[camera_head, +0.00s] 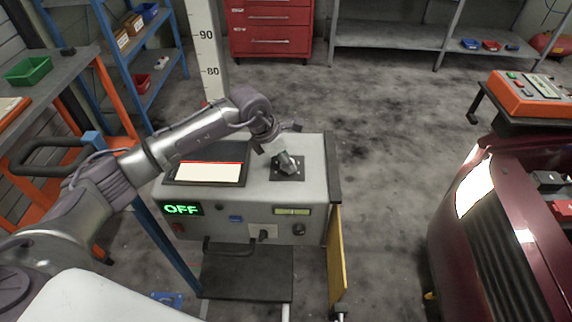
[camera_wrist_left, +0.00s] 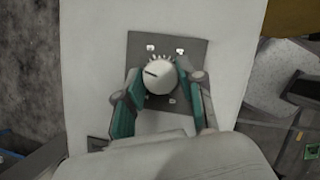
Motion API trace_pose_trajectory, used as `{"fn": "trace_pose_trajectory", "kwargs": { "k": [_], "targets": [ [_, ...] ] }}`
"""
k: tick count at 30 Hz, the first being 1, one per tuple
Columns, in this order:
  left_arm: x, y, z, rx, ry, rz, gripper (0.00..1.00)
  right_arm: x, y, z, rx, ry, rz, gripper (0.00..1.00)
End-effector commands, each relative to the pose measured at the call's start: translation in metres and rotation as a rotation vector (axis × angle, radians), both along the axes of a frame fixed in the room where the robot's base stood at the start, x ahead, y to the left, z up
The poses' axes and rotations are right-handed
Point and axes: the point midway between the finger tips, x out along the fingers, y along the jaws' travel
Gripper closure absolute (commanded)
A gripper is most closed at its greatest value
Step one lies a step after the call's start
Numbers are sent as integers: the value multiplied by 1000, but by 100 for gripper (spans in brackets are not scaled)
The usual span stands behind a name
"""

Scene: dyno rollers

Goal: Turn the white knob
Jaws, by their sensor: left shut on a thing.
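The white knob (camera_wrist_left: 158,76) sits on a dark square plate (camera_wrist_left: 151,47) with small white marks around it, seen in the left wrist view. A dark line shows on the knob's face, pointing to the left and slightly up. My left gripper (camera_wrist_left: 160,95) is around the knob, one finger on each side, shut on it. In the head view my left gripper (camera_head: 284,160) reaches down onto the dark plate (camera_head: 288,174) on top of the grey console (camera_head: 258,186), and it hides most of the knob. My right gripper is in neither view.
The console carries a screen (camera_head: 208,172) to the left and a green "OFF" display (camera_head: 182,209) on its front. A yellow panel (camera_head: 337,256) stands at its right side. A dark red car (camera_head: 470,255) is at the right. The floor between is clear.

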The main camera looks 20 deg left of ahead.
Motion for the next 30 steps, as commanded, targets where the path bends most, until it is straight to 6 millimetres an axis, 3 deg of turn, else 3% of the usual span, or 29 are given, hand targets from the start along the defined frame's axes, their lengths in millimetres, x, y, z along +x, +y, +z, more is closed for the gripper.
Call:
{"fn": "trace_pose_trajectory", "kwargs": {
  "k": [3,12,29,30],
  "targets": [
    [2,1,-3,0,-3,-77,96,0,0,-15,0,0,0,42],
    [2,1,-2,1,-2,-222,96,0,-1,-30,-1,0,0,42],
    [2,1,1,1,-1,-265,96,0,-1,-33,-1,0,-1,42],
    [2,1,1,1,-1,-265,60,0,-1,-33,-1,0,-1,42]
  ]
}}
